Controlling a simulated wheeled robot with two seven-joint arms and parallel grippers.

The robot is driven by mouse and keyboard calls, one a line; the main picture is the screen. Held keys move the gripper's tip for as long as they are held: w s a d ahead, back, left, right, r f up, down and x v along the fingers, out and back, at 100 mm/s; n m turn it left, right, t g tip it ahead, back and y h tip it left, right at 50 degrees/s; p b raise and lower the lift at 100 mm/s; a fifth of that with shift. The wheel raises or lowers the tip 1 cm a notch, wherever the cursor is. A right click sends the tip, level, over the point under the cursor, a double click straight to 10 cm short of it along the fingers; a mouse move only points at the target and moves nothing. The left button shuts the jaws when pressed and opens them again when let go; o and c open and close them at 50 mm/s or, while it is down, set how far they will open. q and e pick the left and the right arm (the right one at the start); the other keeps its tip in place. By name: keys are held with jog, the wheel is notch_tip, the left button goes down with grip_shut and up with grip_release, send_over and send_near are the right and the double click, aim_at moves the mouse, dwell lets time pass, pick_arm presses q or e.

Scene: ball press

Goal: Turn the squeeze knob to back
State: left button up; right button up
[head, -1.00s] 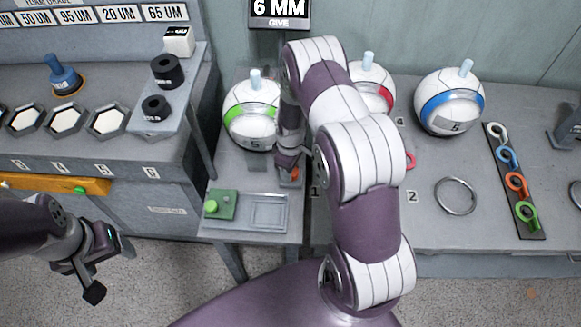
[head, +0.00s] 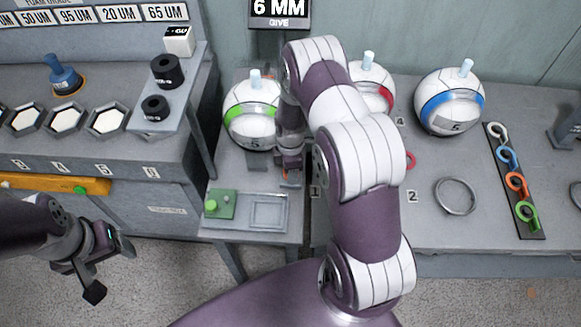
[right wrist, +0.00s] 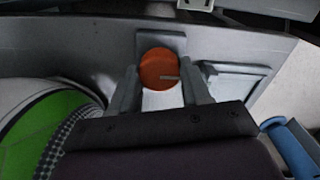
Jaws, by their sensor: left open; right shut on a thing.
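An orange round squeeze knob (right wrist: 158,68) with a pale pointer line shows in the right wrist view, on a grey mount. The pointer line lies toward the right of that picture. My right gripper (right wrist: 160,92) has one finger on each side of the knob and is shut on it. In the head view my right gripper (head: 290,165) is partly hidden by my own arm, beside the green-banded ball (head: 248,137), and the knob is mostly hidden. My left gripper (head: 105,268) is open and empty, in front of the left bench.
A display (head: 280,10) reads "6 MM GIVE". A green button box (head: 221,203) and a square tray (head: 269,226) sit on the small table. Red-banded (head: 376,98) and blue-banded (head: 449,115) balls and a rack of coloured rings (head: 516,180) stand on the right bench.

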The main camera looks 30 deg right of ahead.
jog(key=shift+w+r, duration=0.1)
dwell(0.4)
jog(key=o, duration=1.1)
jog(key=shift+c, duration=0.2)
notch_tip(320, 180, up, 13)
jog(key=shift+b, duration=0.35)
jog(key=shift+f, duration=0.2)
